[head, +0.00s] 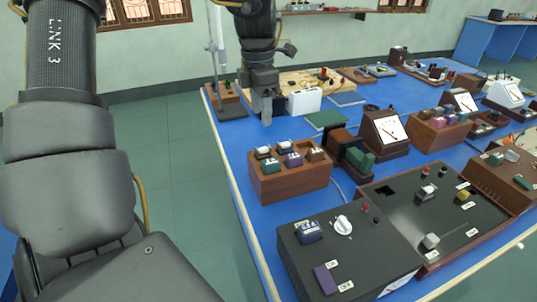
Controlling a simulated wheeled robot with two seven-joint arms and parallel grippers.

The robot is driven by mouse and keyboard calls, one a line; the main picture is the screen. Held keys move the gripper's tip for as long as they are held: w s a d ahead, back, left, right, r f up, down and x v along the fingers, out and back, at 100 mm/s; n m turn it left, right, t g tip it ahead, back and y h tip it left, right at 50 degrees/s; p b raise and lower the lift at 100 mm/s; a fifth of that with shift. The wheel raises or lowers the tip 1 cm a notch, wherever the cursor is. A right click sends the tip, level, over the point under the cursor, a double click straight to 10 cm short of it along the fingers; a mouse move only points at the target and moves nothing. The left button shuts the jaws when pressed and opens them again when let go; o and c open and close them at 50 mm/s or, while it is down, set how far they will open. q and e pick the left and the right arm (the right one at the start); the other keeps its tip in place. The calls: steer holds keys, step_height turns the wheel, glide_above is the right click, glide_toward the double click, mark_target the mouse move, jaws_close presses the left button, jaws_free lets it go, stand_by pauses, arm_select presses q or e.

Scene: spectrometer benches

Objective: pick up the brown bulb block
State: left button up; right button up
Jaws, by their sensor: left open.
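A wooden rack (291,184) stands near the front left of the blue table and holds several small bulb blocks. The brown bulb block (315,155) is at the rack's right end, with a pale top. My right gripper is not in view.
A black control box (345,262) with a white knob stands in front of the rack. A brown meter (385,132) and green and brown blocks are to the right. A white box (304,101) is close beside my left gripper. A second rack (438,135) stands further right.

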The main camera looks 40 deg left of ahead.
arm_select(q)
glide_above(263, 147)
steer(key=shift+f+b, duration=0.3)
steer(key=shift+f, duration=5.1)
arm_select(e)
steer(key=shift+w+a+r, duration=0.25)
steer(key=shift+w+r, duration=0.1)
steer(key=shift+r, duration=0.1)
arm_select(q)
steer(key=c, duration=1.1)
steer(key=shift+o, duration=0.2)
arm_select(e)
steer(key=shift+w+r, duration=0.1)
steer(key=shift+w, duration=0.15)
arm_select(q)
steer(key=shift+r, duration=0.15)
